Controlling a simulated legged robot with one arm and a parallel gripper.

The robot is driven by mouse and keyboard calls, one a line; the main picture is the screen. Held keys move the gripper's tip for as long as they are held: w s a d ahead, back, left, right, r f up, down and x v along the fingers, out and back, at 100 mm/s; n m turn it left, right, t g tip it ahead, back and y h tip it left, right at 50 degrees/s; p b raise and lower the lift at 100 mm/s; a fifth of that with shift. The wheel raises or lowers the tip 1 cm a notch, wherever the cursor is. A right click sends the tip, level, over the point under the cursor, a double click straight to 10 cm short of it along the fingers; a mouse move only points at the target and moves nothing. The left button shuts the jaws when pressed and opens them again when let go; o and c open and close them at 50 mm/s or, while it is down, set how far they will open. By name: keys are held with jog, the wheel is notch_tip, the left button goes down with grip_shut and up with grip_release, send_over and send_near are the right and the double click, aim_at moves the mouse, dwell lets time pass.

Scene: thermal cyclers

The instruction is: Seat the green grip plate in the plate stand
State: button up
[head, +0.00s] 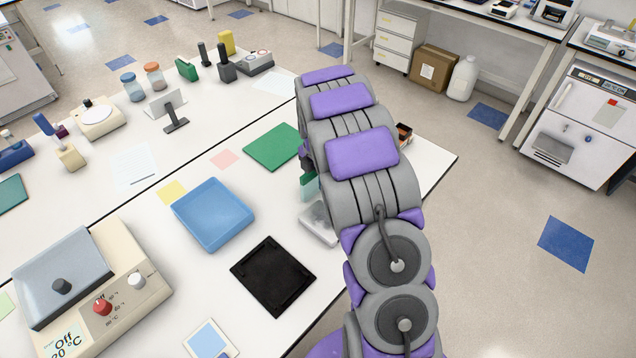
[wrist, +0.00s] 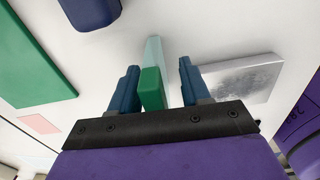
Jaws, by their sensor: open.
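The green grip plate (wrist: 151,88) stands on edge in the wrist view, with a green part near me and a pale teal part beyond it. My gripper (wrist: 158,67) is open, its two blue fingers on either side of the plate. The plate is closer to the left finger, and a gap shows on the right; I cannot tell whether the left finger touches it. In the head view, part of the plate (head: 309,186) shows beside my arm, which hides my gripper. A black square frame with raised corners (head: 272,277), apparently the plate stand, lies on the bench, empty.
A grey metal block (wrist: 240,78) sits right of the plate; it also shows in the head view (head: 319,224). A green mat (head: 272,147) and a blue tray (head: 212,215) lie left of my arm. A heater-like device (head: 90,290) stands at front left.

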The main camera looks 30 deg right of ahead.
aim_at(307, 182)
jog(key=a, duration=0.2)
jog(key=shift+a+f, duration=0.3)
jog(key=shift+f, duration=0.05)
jog(key=shift+a+r, duration=0.1)
jog(key=shift+a, duration=0.2)
jog(key=d, duration=0.3)
jog(key=shift+d+f, duration=0.15)
jog(key=shift+f, duration=0.05)
jog(key=c, duration=0.7)
jog(key=shift+c, duration=0.5)
jog(key=shift+a, duration=0.5)
grip_shut()
jog(key=shift+a+r, duration=0.15)
jog(key=shift+a, duration=0.85)
jog(key=shift+d, duration=0.15)
